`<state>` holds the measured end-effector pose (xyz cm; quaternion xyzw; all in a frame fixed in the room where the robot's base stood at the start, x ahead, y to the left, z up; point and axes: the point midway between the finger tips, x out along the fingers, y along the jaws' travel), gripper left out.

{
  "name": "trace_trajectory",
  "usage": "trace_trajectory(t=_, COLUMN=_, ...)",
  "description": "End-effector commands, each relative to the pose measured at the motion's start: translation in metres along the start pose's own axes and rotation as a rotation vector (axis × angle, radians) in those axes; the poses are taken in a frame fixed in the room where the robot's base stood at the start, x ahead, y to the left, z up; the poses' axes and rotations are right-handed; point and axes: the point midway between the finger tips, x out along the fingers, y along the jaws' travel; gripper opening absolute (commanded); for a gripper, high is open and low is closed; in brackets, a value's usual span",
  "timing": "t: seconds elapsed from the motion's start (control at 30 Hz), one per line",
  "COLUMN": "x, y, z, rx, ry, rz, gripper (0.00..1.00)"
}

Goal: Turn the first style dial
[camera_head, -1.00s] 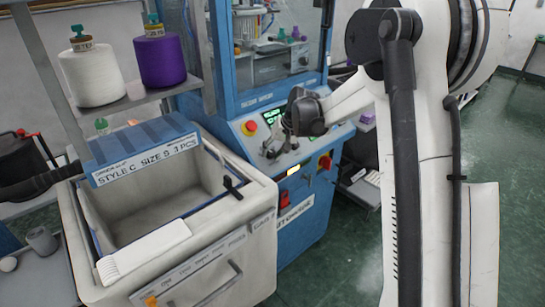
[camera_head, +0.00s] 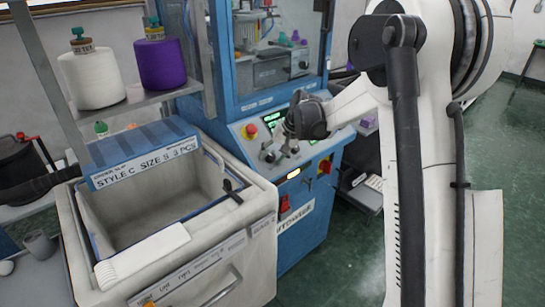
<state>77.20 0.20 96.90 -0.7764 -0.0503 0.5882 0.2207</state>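The blue knitting machine's sloping control panel (camera_head: 322,146) faces me, with a lit green display (camera_head: 272,117) and a red button on a yellow base (camera_head: 250,131). A red and yellow switch (camera_head: 326,164) sits at the panel's right.
A pale bin (camera_head: 250,196) stands left of the machine, with a blue sign (camera_head: 143,165) reading "STYLE C SIZE S 3 PCS". White (camera_head: 93,80) and purple (camera_head: 160,63) yarn cones stand on a shelf (camera_head: 130,101).

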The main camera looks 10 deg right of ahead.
Motion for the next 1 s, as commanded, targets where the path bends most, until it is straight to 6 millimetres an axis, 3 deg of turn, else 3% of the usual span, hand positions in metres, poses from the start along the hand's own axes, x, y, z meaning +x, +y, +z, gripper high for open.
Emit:
trace_trajectory(t=0.33, x=-0.011, y=0.000, z=0.000, rx=0.001, ry=0.000, rz=0.000, gripper=0.45)
trace_trajectory(t=0.8, x=-0.096, y=0.001, z=0.000, rx=0.001, ry=0.000, rz=0.001, gripper=0.45)
trace_trajectory(t=1.0, x=-0.116, y=0.000, z=0.000, rx=0.000, ry=0.000, rz=0.000, gripper=0.45)
